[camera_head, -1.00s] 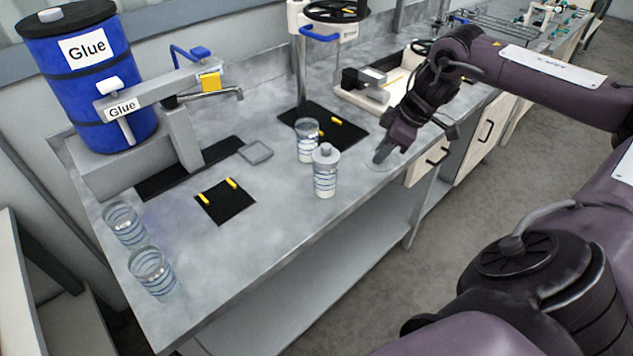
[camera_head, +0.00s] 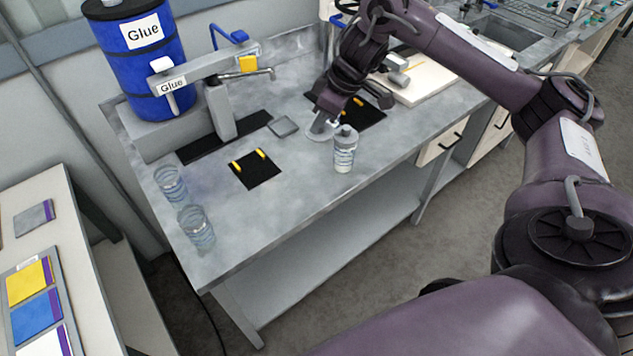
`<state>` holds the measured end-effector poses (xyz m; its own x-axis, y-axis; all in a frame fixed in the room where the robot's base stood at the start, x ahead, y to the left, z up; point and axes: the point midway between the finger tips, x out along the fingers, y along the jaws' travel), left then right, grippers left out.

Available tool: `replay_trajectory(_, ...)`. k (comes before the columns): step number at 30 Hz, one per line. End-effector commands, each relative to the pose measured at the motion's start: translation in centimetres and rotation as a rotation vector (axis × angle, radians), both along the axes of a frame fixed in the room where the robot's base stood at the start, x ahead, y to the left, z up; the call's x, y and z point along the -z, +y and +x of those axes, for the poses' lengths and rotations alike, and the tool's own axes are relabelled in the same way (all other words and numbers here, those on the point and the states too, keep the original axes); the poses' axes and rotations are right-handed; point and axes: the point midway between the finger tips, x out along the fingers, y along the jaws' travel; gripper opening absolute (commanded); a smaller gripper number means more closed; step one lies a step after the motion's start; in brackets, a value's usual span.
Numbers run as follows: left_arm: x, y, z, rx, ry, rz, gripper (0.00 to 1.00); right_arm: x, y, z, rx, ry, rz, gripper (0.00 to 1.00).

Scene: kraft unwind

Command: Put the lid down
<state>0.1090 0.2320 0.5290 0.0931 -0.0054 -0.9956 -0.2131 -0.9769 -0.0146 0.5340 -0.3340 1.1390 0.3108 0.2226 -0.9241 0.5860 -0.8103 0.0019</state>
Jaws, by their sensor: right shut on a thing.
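My right gripper (camera_head: 326,112) reaches down over the bench and is shut on the lid (camera_head: 320,131), a pale, clear, round piece under its fingers. The lid is beside and just left of a capped jar (camera_head: 344,155), which stands upright with a grey knobbed top. Another jar near here is hidden or overlapped by my gripper and the lid; I cannot tell whether the lid touches it. My left gripper is not in view.
Two open glass jars (camera_head: 197,228) stand at the bench's left front. A black pad (camera_head: 257,175) with yellow markers lies mid-bench; another dark pad (camera_head: 368,115) is behind my gripper. A grey square (camera_head: 284,126) lies near the glue dispenser (camera_head: 222,112). The front middle is clear.

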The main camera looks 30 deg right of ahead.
Motion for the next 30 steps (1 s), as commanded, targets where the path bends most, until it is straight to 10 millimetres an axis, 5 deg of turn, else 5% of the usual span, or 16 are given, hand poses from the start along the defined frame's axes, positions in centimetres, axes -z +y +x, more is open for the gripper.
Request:
replay_trajectory(12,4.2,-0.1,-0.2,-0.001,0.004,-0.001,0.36,9.4,0.3,-0.1,0.000,0.008,0.004,0.00)
replay_trajectory(19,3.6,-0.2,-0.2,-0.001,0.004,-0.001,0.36,13.8,0.1,0.0,0.000,0.005,-0.001,0.00)
replay_trajectory(30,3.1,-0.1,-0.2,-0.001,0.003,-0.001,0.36,18.1,0.1,0.0,-0.002,0.005,0.001,0.00)
